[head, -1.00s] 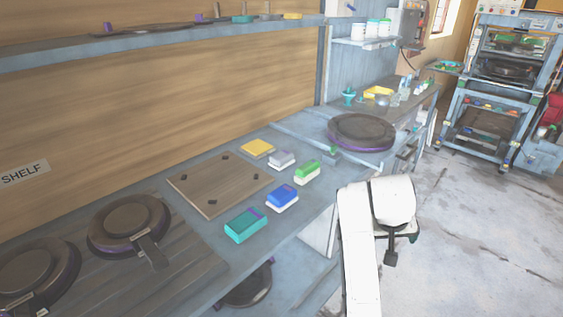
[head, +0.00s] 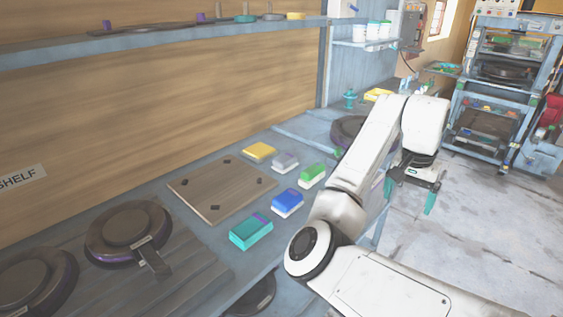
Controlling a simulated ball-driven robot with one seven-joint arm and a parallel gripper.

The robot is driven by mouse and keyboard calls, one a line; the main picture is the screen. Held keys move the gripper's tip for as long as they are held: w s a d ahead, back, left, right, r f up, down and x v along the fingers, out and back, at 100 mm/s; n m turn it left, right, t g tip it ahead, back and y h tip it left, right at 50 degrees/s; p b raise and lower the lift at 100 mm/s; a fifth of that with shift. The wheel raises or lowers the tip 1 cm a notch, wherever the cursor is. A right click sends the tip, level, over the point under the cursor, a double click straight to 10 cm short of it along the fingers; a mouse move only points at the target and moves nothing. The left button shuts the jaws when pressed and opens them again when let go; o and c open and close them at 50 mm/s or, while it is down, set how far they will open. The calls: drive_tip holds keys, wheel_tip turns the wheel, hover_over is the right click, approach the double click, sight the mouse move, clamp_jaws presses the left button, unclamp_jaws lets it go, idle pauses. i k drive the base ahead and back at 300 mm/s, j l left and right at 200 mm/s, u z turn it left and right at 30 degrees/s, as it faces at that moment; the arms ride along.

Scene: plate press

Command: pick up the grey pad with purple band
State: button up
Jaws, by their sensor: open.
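The grey pad with purple band (head: 286,160) lies on the blue-grey bench. It is a small block with a greyish-purple top and a pale lower part, between a yellow pad (head: 259,152) and a green pad (head: 312,174). The band itself is too small to make out clearly. My gripper (head: 410,196) hangs at the right, in front of the bench edge, well to the right of the grey pad and apart from it. It points down, with its teal fingers spread and nothing between them.
A blue pad (head: 287,202) and a teal pad (head: 251,232) lie nearer on the bench. A wooden board (head: 220,190) is left of the pads. A round dark plate (head: 350,130) stands behind my arm. A shelf (head: 160,40) runs above the bench.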

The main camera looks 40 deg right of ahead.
sight(285, 163)
drive_tip(key=i, duration=1.4)
